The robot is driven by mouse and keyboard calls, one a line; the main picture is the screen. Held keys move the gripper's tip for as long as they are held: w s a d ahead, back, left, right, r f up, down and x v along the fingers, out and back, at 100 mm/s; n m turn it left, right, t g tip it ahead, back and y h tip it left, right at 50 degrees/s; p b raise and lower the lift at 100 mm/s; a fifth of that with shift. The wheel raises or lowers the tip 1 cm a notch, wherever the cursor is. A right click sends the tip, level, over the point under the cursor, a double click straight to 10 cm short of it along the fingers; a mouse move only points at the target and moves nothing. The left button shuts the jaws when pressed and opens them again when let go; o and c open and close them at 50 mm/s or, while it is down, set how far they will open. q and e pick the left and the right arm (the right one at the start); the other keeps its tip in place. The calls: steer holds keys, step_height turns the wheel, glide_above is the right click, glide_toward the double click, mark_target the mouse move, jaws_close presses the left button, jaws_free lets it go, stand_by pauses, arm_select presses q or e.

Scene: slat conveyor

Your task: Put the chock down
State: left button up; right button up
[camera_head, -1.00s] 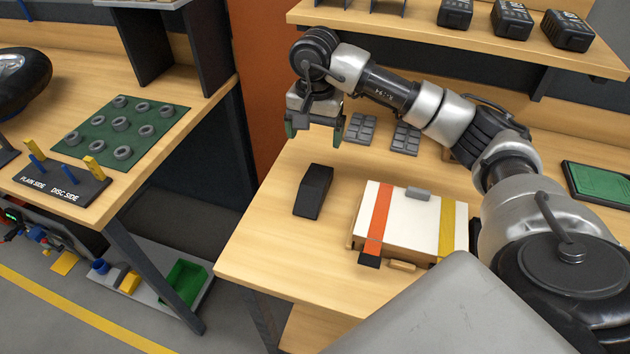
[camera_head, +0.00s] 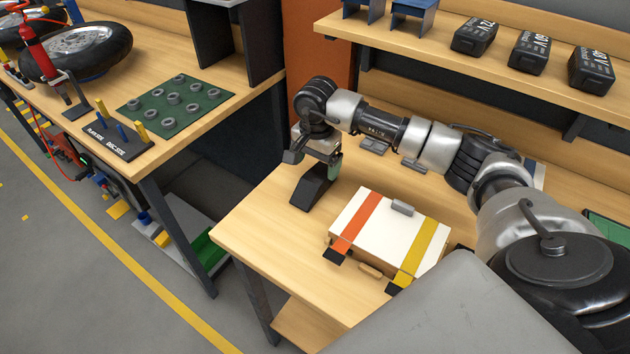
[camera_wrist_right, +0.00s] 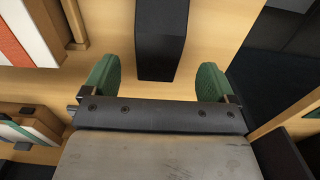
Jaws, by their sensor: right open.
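The chock is a black wedge-like block (camera_head: 312,190) on the wooden bench, left of the white case. My right gripper (camera_head: 313,164) is at the far end of the chock in the head view and covers part of it. In the right wrist view the chock (camera_wrist_right: 161,40) lies between the two green finger pads of the open gripper (camera_wrist_right: 158,82), with a gap on each side. Neither pad appears to touch it. My left gripper is not in view.
A white case (camera_head: 385,230) with orange and yellow straps sits just right of the chock. The bench edge is left of it. A shelf (camera_head: 440,50) with black batteries (camera_head: 530,52) runs behind. Another bench with a green mat (camera_head: 178,105) stands left.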

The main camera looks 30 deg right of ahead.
mark_target(318, 174)
steer(key=f+p, duration=0.2)
steer(key=f, duration=0.2)
steer(key=shift+d+f, duration=0.2)
steer(key=shift+f, duration=0.35)
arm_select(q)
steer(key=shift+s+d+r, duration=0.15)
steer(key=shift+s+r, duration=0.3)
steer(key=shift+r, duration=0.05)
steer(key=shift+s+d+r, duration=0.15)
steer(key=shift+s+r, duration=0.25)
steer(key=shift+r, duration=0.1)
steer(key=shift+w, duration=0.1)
arm_select(e)
steer(key=shift+c, duration=0.3)
steer(key=c, duration=1.2)
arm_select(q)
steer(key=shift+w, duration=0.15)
arm_select(e)
steer(key=shift+o, duration=0.2)
steer(key=shift+r, duration=0.15)
